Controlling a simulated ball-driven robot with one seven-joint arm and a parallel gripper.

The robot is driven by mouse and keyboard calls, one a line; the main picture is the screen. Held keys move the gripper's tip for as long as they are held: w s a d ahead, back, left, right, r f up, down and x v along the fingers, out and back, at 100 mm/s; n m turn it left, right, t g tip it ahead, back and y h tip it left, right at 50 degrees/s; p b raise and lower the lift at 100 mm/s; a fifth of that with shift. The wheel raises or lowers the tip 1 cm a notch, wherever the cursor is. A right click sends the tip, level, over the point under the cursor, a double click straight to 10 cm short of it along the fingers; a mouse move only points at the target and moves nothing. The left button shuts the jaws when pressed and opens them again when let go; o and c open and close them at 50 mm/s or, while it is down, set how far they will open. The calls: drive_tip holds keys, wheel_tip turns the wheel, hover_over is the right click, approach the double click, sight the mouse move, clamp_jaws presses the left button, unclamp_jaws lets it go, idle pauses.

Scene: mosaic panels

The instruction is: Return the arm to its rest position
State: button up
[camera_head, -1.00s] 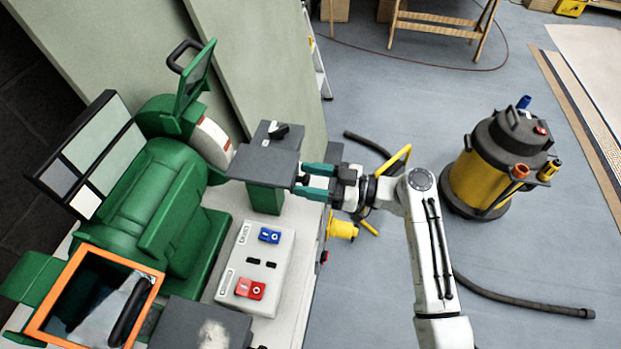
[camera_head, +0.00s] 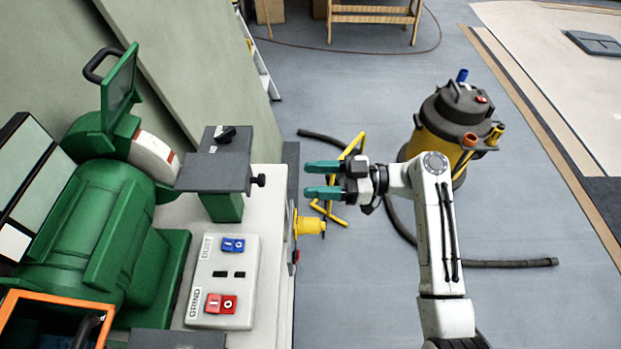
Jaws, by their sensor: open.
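My gripper (camera_head: 308,180) is at the middle of the view, at the end of my white arm (camera_head: 436,225). Its two teal fingers point left and are spread apart, with nothing between them. The fingers appear to be just right of the green bench grinder's (camera_head: 115,220) grey tool rest (camera_head: 212,170), with a visible gap between. The arm is bent, rising from the lower right and turning left at the elbow.
A switch box (camera_head: 222,283) with blue and red buttons sits on the bench. A yellow and black vacuum (camera_head: 450,125) stands on the floor behind my arm, its dark hose (camera_head: 510,263) at right. A yellow frame (camera_head: 347,160) is behind the gripper. Grey floor is open at lower right.

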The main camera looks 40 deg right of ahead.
idle(0.4)
drive_tip(key=s+a+f+m+g+h, duration=0.2)
drive_tip(key=s+f+m+g+h, duration=0.1)
drive_tip(key=s+f, duration=0.35)
drive_tip(key=s+a+f+m+g+h, duration=0.25)
drive_tip(key=s+f+h, duration=0.2)
drive_tip(key=f, duration=0.25)
drive_tip(key=s+d+m+g+h, duration=0.2)
drive_tip(key=s+h, duration=0.1)
drive_tip(key=s, duration=0.4)
drive_tip(key=s+d+m+g+h, duration=0.2)
drive_tip(key=s+d+m+h, duration=0.1)
drive_tip(key=s, duration=0.3)
drive_tip(key=shift+s+d+m+h, duration=0.25)
drive_tip(key=shift+s+m+h, duration=0.15)
drive_tip(key=shift+h, duration=0.25)
drive_tip(key=shift+r, duration=0.1)
idle(0.6)
